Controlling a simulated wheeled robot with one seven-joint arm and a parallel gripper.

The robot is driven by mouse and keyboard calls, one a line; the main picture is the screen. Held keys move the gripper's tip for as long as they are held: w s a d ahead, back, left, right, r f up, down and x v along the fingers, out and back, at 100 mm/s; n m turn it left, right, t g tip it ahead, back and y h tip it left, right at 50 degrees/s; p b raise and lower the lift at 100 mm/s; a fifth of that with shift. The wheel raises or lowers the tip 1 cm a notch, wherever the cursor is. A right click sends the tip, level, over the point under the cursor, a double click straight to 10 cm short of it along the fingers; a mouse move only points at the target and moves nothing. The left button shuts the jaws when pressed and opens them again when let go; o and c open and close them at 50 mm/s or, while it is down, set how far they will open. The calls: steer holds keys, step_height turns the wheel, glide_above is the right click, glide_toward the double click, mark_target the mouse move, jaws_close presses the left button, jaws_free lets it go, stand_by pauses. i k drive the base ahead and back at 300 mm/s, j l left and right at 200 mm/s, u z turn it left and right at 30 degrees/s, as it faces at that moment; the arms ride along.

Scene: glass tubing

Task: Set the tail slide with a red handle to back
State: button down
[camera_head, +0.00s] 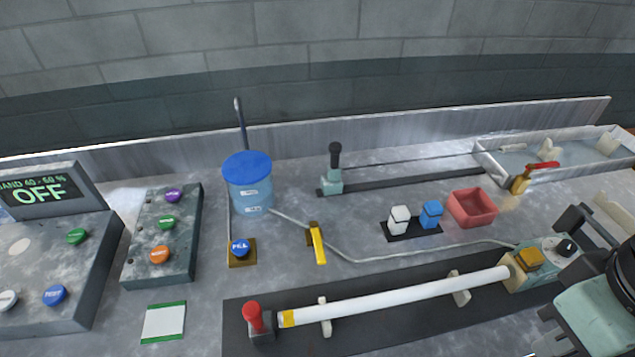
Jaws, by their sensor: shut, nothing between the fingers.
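The tail slide (260,330) is a small dark block with an upright red handle (253,316). It stands at the left end of a long white tube (400,298), next to the tube's yellow end band. The tube lies over a dark mat on two pale supports. My gripper (548,343) is at the bottom right corner, partly cut off by the frame edge. It is shut and empty, far to the right of the red handle and apart from it.
A teal unit with a yellow block and black knob (545,260) holds the tube's right end. Behind are a blue bucket (250,190), a black-handled slide (333,170), a red tray (472,207) and a red-levered tap (533,178). Button panels (165,235) stand left.

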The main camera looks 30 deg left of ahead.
mark_target(263, 325)
steer(key=k+j+u, duration=0.15)
steer(key=u, duration=0.35)
steer(key=k+j+u, duration=0.1)
steer(key=u, duration=0.4)
steer(key=i+j+u, duration=0.2)
steer(key=i, duration=0.25)
